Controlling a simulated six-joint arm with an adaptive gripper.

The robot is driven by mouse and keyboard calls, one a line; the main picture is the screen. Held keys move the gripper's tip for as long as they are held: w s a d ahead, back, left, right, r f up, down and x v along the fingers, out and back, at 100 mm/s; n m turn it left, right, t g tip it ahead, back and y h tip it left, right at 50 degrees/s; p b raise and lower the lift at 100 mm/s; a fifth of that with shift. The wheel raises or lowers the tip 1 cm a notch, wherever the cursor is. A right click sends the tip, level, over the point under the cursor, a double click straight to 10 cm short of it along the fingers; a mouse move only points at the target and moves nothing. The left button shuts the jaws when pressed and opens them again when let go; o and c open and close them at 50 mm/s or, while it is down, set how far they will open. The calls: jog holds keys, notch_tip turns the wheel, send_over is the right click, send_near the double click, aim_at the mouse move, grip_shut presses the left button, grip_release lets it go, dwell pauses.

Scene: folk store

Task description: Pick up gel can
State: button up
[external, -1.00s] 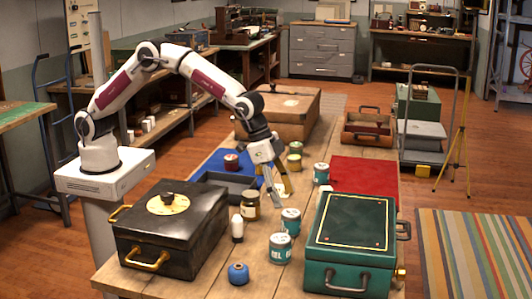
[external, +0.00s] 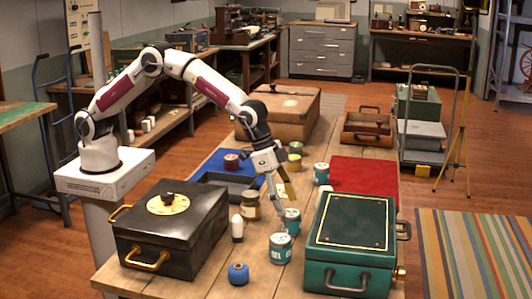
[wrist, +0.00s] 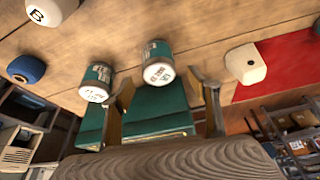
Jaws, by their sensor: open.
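Teal cans with pale labels stand on the wooden table. One teal can (external: 291,222) is at my gripper's fingertips, and a second teal can (external: 280,248), with partly readable lettering ending in "EL", stands just in front of it. A third teal can (external: 321,174) stands farther back beside the red cloth. My gripper (external: 279,203) points down and is open. In the wrist view, one teal can (wrist: 157,63) lies between the open fingers (wrist: 165,97) in the picture, and another teal can (wrist: 97,82) is left of them. I cannot tell whether either finger touches a can.
A black box (external: 172,240) stands at left and a green box (external: 350,235) close to the cans at right. A brown jar (external: 250,206), a white bottle (external: 237,228) and a blue spool (external: 238,273) stand nearby. The red cloth (external: 365,176) lies behind the green box.

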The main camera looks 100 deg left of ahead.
aim_at(290, 213)
jog(key=shift+x, duration=2.6)
jog(key=shift+c, duration=0.2)
jog(key=c, duration=1.2)
